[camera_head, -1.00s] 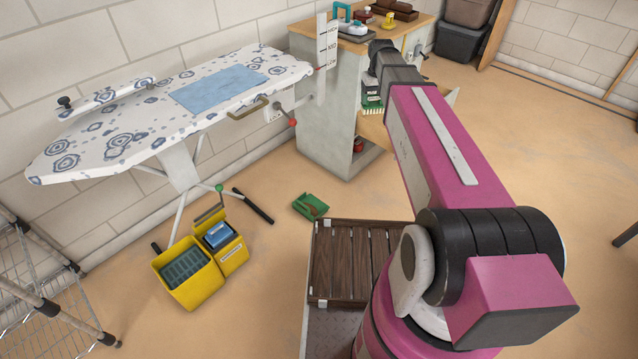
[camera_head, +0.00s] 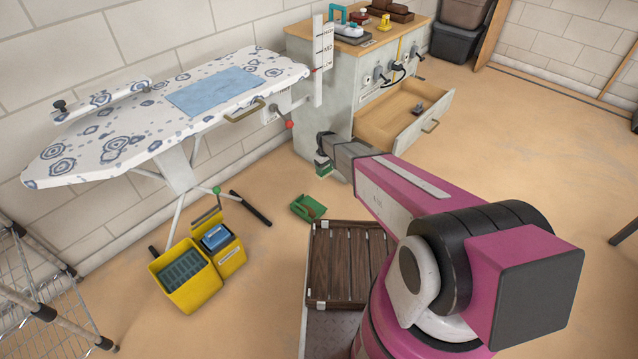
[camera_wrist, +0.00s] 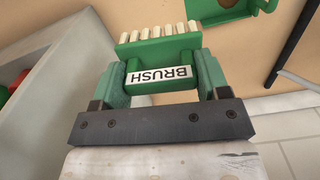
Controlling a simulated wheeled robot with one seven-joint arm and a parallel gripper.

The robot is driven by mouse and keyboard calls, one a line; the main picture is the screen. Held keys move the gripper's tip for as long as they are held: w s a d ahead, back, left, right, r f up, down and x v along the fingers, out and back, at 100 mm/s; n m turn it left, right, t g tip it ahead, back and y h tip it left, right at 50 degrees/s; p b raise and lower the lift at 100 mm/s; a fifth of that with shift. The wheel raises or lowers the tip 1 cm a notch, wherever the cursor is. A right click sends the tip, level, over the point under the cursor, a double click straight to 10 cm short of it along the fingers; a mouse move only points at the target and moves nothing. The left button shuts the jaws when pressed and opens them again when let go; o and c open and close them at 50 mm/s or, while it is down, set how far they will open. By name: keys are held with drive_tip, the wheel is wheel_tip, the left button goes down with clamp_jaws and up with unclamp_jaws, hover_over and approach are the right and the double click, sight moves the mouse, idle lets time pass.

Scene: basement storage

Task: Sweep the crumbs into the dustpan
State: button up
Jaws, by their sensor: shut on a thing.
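My gripper (camera_wrist: 163,90) is shut on the green brush (camera_wrist: 160,52), which has pale bristles and a white label reading BRUSH. The bristles point away from the gripper. In the head view the brush (camera_head: 322,168) shows small at the end of my arm, beside the cabinet's left side and above the floor. The green dustpan (camera_head: 307,208) lies on the floor, below and left of the brush, apart from it. It also shows at the top of the wrist view (camera_wrist: 222,10). A brown patch, perhaps crumbs, shows at the dustpan.
The workbench cabinet (camera_head: 330,110) has an open drawer (camera_head: 405,115) with a small dark object. The ironing board (camera_head: 150,125) stands left. A yellow mop bucket (camera_head: 190,285) and a black bar (camera_head: 250,208) are left of the dustpan. Floor around the dustpan is partly clear.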

drive_tip(key=shift+n, duration=0.6)
drive_tip(key=shift+s+a+f, duration=0.2)
drive_tip(key=shift+a+f, duration=0.25)
drive_tip(key=shift+f, duration=2.5)
drive_tip(key=shift+s+a+f, duration=0.15)
drive_tip(key=shift+a+f, duration=0.35)
drive_tip(key=shift+f, duration=2.45)
drive_tip(key=shift+s+a+f, duration=0.2)
drive_tip(key=shift+a+f, duration=0.25)
drive_tip(key=shift+f, duration=2.5)
drive_tip(key=shift+w+d, duration=0.15)
drive_tip(key=shift+d, duration=0.05)
drive_tip(key=shift+w+d+f, duration=0.2)
drive_tip(key=shift+w+d, duration=0.75)
drive_tip(key=shift+w, duration=0.25)
drive_tip(key=shift+w+d, duration=0.2)
drive_tip(key=shift+d, duration=0.05)
drive_tip(key=shift+s+a, duration=0.6)
drive_tip(key=shift+s, duration=0.1)
drive_tip(key=shift+s+a+r, duration=0.15)
drive_tip(key=shift+s+a, duration=0.45)
drive_tip(key=shift+s, duration=0.25)
drive_tip(key=shift+s+a+r, duration=0.15)
drive_tip(key=shift+r, duration=0.1)
wheel_tip(320, 180, up, 7)
drive_tip(key=shift+r, duration=0.15)
